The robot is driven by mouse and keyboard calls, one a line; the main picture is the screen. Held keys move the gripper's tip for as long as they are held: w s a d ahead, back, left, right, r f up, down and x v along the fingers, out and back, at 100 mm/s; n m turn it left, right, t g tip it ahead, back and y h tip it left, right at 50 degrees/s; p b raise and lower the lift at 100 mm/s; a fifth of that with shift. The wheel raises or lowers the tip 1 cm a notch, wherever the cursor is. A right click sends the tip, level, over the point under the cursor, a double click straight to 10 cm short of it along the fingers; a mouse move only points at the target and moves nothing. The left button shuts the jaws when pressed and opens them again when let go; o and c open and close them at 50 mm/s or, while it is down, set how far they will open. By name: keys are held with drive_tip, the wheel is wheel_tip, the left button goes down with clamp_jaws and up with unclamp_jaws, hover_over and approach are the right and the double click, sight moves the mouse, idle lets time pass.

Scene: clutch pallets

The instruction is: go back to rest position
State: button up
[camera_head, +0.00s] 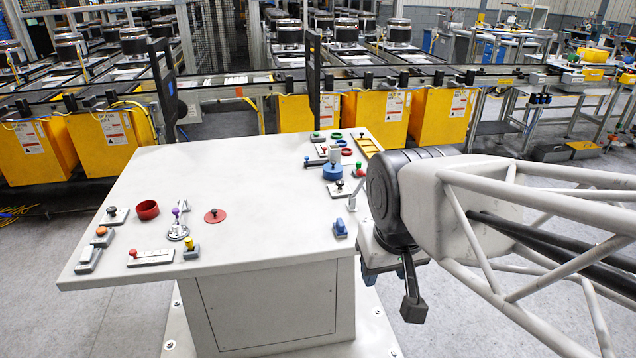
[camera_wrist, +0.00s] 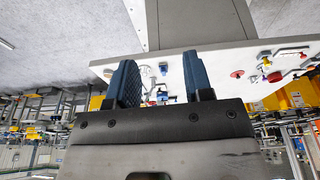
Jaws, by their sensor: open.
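My gripper (camera_wrist: 160,84) shows in the wrist view with its two blue ridged fingers apart and nothing between them. In the head view my arm reaches in from the right, and its end hangs beside the right edge of the white table (camera_head: 250,215). The fingers are hard to make out there. In the wrist view the table (camera_wrist: 225,60) lies beyond the fingertips, its parts apart from them.
Knobs and switches stand on the table, with a red ring (camera_head: 148,210), a red disc (camera_head: 214,216), a blue round part (camera_head: 332,172) and a blue block (camera_head: 340,228). The table's middle is clear. Yellow bins (camera_head: 382,118) and a conveyor stand behind.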

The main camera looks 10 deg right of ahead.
drive_tip(key=shift+s+d+f, duration=0.15)
drive_tip(key=shift+s+f, duration=0.15)
drive_tip(key=shift+s, duration=0.35)
